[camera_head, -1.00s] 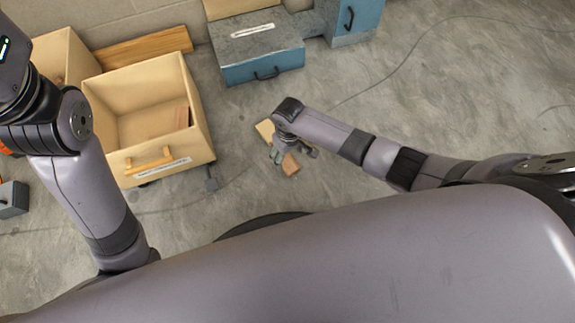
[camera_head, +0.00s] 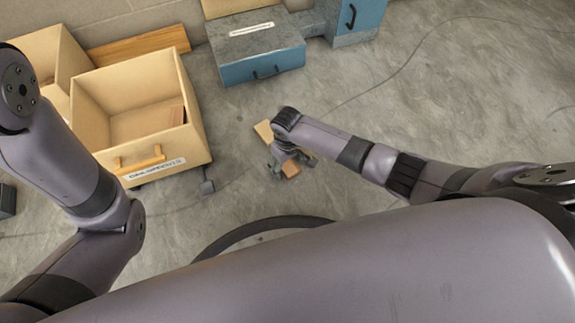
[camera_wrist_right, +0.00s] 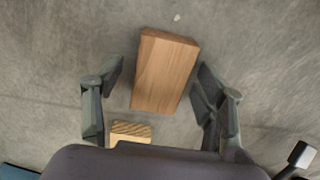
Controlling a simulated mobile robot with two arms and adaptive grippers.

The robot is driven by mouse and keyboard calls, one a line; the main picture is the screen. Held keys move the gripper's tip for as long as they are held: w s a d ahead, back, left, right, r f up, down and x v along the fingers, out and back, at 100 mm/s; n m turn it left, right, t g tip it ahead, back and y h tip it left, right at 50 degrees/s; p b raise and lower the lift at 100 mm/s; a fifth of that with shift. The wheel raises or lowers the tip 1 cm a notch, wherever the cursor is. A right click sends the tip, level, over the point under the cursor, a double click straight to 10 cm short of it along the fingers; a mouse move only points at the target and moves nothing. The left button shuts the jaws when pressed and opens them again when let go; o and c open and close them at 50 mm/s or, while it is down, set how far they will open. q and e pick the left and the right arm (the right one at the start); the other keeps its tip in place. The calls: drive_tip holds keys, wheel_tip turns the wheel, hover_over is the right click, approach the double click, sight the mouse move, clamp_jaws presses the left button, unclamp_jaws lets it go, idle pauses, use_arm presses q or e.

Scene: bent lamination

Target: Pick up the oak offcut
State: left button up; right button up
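A brown wooden block, which looks like the oak offcut (camera_wrist_right: 163,72), lies on the concrete floor. In the right wrist view it sits between the two fingers of my right gripper (camera_wrist_right: 158,95), with a gap on each side. The gripper is open and is not touching it. In the head view my right gripper (camera_head: 287,162) is above the floor right of the wooden bins, and the offcut (camera_head: 291,169) shows partly beneath it. My left arm comes in from the left, but its gripper is out of frame.
A paler block with a striped end (camera_wrist_right: 130,131) lies close to the gripper, partly hidden by my wrist. A labelled wooden bin (camera_head: 194,100) stands to the left. A blue drawer unit (camera_head: 262,68) is at the back. The floor to the right is open, with a thin cable.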

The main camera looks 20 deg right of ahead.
drive_tip(key=c, duration=1.3)
drive_tip(key=shift+o, duration=0.2)
drive_tip(key=shift+r, duration=0.15)
